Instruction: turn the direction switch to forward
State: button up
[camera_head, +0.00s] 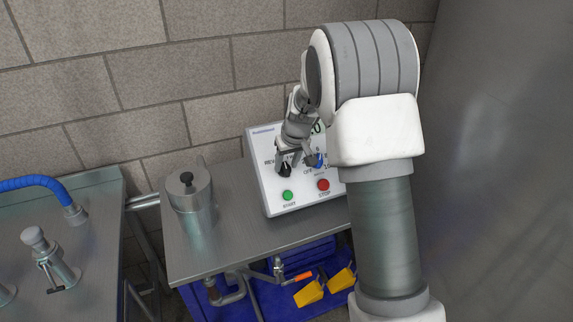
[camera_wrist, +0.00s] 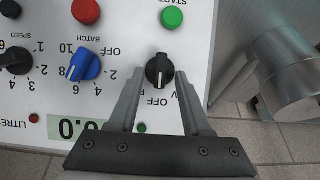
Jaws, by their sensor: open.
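The direction switch (camera_wrist: 159,70) is a black round knob on the white control panel (camera_wrist: 120,40), seen upside down in the wrist view. Its white pointer mark faces the OFF label; part of the REV label shows beside a finger, and the forward label is mostly hidden. My gripper (camera_wrist: 159,82) is open, with one finger to each side of the knob and gaps between. In the head view my gripper (camera_head: 291,162) is over the panel's left part, where the switch (camera_head: 285,170) is partly covered.
The blue BATCH knob (camera_wrist: 83,65), black SPEED knob (camera_wrist: 15,61), red STOP button (camera_wrist: 86,11) and green START button (camera_wrist: 172,18) are close by. A lidded metal can (camera_head: 192,205) stands left of the panel on the steel table (camera_head: 235,235). A brick wall is behind.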

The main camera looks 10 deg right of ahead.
jog(key=shift+f, duration=0.15)
grip_shut()
dwell(0.5)
jog(key=m+y+b, duration=0.1)
jog(key=m, duration=0.1)
jog(key=m+y+b, duration=0.1)
jog(key=shift+d+f+m, duration=0.15)
jog(key=shift+d+m, duration=0.25)
jog(key=shift+d+m+y+b, duration=0.15)
jog(key=shift+m+y+b, duration=0.9)
jog(key=shift+m, duration=0.65)
grip_release()
